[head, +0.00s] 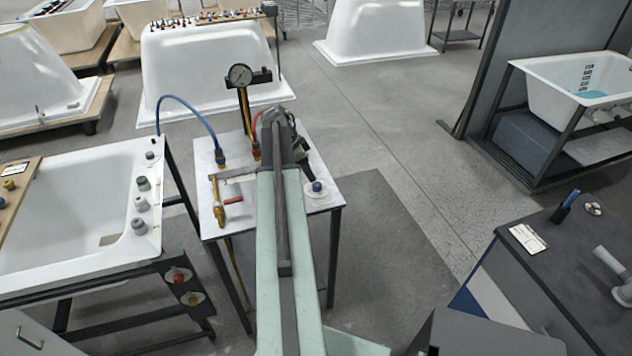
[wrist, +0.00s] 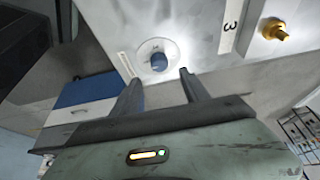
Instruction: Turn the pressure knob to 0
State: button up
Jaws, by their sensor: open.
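The pressure knob is a small blue knob (head: 317,187) on a pale round dial, at the right front part of a white-topped table. In the wrist view the blue knob (wrist: 158,62) sits on its white dial, just beyond and between my fingertips. My gripper (wrist: 160,83) is open, with nothing between its two dark fingers. The fingers appear apart from the knob. The dial's marks are too small to read. In the head view my arm's end is largely hidden behind my arm, left of and behind the knob.
A pressure gauge (head: 240,76) stands at the back of the white table (head: 327,203). A tub (head: 80,210) stands at left, a dark bench (head: 560,250) at right.

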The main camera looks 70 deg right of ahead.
aim_at(316, 184)
jog(key=b+x, duration=0.7)
jog(key=x, duration=0.1)
jog(key=shift+w, duration=0.1)
jog(key=shift+r, duration=0.15)
grip_shut()
jog(key=shift+d, duration=0.15)
jog(key=shift+a+n, duration=0.2)
jog(key=shift+n, duration=0.1)
